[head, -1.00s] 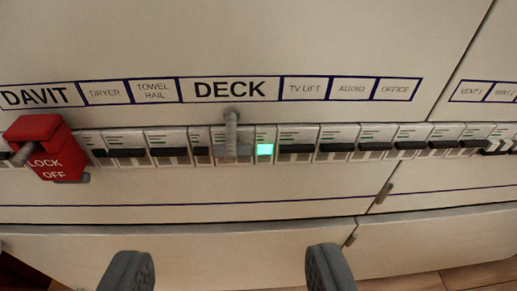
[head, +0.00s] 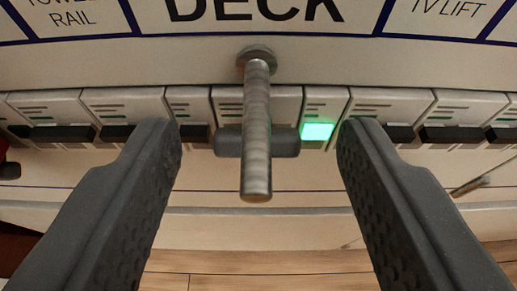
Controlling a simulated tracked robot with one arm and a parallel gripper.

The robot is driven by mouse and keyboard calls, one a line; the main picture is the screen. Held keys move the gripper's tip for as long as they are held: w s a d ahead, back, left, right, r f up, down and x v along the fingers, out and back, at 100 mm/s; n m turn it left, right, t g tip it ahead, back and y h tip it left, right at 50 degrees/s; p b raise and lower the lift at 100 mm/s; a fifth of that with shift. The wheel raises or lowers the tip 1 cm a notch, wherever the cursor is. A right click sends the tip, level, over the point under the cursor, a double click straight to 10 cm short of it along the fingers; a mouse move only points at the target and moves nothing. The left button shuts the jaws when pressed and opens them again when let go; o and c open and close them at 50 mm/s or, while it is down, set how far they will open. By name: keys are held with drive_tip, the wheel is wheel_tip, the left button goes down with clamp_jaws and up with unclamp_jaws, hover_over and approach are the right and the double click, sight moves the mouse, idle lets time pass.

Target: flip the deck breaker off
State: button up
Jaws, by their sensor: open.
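The deck breaker (head: 228,104) sits in the row under the DECK label (head: 255,8). A grey metal rod-like lever (head: 257,140) sticks out from a round mount above it toward me, crossing in front of a dark grey horizontal bar (head: 286,142) on the breaker. A green light (head: 317,131) glows just right of it. My gripper (head: 259,135) is open, with one dark finger on each side of the lever and the green light. The fingers hold nothing, and I see gaps on both sides of the lever. Whether the fingertips touch the panel is unclear.
Neighbouring breakers with black toggles line the row, left (head: 60,132) and right (head: 455,134). The TV LIFT label (head: 447,12) is at upper right. A red lock-off piece (head: 5,158) shows at the left edge. A small latch (head: 470,186) is at right. Wooden floor (head: 260,262) lies below.

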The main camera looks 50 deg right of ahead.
drive_tip(key=c, duration=1)
drive_tip(key=shift+a+f, duration=0.1)
drive_tip(key=shift+s+f+b, duration=0.15)
drive_tip(key=shift+f+b, duration=0.15)
drive_tip(key=shift+b, duration=0.25)
wheel_tip(320, 180, down, 5)
drive_tip(key=t+h+b, duration=0.6)
drive_tip(key=h+b, duration=0.2)
drive_tip(key=b, duration=0.5)
drive_tip(key=shift+t+h, duration=0.3)
drive_tip(key=shift+t, duration=0.1)
